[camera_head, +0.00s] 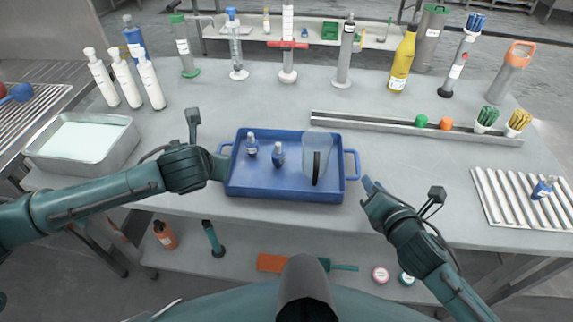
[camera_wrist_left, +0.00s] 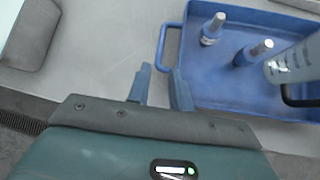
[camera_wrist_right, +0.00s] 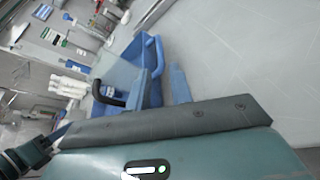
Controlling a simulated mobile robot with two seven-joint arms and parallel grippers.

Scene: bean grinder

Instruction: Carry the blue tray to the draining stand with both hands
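The blue tray (camera_head: 335,194) lies flat on the grey table, with a loop handle at each end. My left gripper (camera_wrist_left: 160,82) is open just short of the tray's left handle (camera_wrist_left: 162,48). My right gripper (camera_head: 370,187) is near the right handle (camera_head: 355,164); in the right wrist view its fingers (camera_wrist_right: 157,85) are apart, with that handle just ahead. The draining stand appears to be the ribbed metal rack (camera_head: 500,200) at the right, with a small blue bottle (camera_head: 543,187) on it.
White bottles (camera_head: 125,78) and a metal basin (camera_head: 112,150) stand left. Tall cylinders and a yellow bottle (camera_head: 402,62) line the back. Bare table lies between tray and rack.

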